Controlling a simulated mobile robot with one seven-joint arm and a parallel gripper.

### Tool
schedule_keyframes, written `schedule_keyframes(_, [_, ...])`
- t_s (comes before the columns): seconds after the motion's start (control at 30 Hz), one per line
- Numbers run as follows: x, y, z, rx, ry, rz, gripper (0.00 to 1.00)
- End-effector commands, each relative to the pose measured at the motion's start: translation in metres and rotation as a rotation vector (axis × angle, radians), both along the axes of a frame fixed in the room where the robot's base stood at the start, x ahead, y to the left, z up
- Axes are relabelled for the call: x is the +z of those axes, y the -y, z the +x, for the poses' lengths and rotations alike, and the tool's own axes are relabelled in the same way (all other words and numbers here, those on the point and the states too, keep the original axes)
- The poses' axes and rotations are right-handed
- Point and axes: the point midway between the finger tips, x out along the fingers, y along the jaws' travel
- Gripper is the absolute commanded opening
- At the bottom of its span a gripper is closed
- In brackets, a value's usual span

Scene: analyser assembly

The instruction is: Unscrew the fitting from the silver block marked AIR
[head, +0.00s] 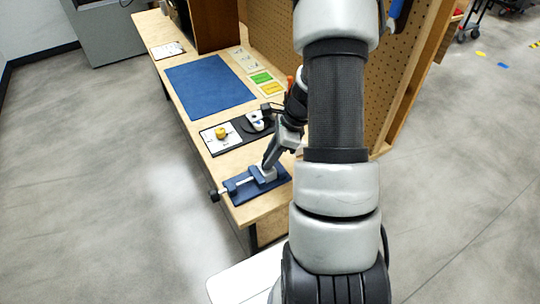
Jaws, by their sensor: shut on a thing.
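A silver block (267,175) sits in a blue vise (256,174) at the near end of the bench; no AIR marking is legible at this size. My gripper (268,164) reaches down from the upper right, tilted, with its fingertips at the top of the block. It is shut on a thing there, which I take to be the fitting. The fitting itself is hidden by the fingers and too small to make out, so I cannot tell whether it is still seated in the block.
The vise's screw and black handle (214,195) stick out past the bench's left edge. A blue mat (210,86) is clear. A pegboard (275,65) stands along the right.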

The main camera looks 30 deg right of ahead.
Motion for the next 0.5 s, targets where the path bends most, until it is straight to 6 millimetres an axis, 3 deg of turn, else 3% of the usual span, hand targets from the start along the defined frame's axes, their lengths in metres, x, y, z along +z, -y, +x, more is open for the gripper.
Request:
schedule_keyframes(0.23, [0.0021,0.0008,0.0061,0.319,0.002,-0.001,0.02])
schedule_keyframes(0.5, [0.001,0.0006,0.0056,0.355,0.003,-0.001,0.02])
